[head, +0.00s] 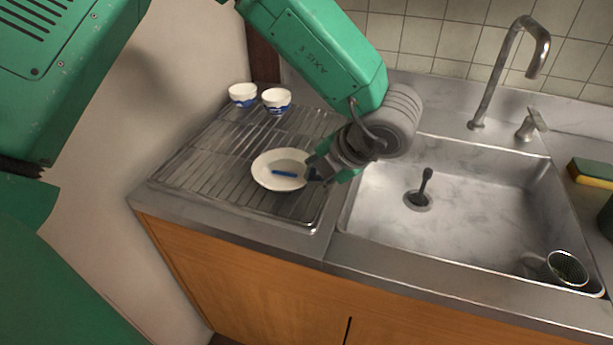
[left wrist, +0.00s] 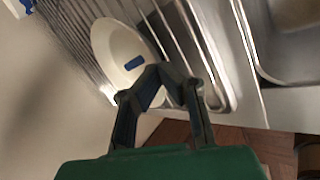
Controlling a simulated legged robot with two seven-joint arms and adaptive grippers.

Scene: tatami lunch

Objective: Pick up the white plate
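The white plate (head: 265,180) shows over the wire drying rack in the head view, with a small blue bar on its face. It also shows in the left wrist view (left wrist: 108,40). My left gripper (head: 312,172) is at the plate's right edge. In the left wrist view its two dark fingers (left wrist: 160,74) bend inward and their tips come together at the plate's rim, so it looks shut on the rim. The fingertips hide that part of the rim. I cannot tell whether the plate touches the rack. My right gripper is not in view.
Two white and blue bowls (head: 243,94) (head: 277,99) stand at the back of the drying rack (head: 200,175). A steel sink (head: 470,225) with a tall faucet (head: 510,65) lies to the right, holding a cup (head: 567,268). A sponge (head: 592,172) sits at the far right. A wall borders the left.

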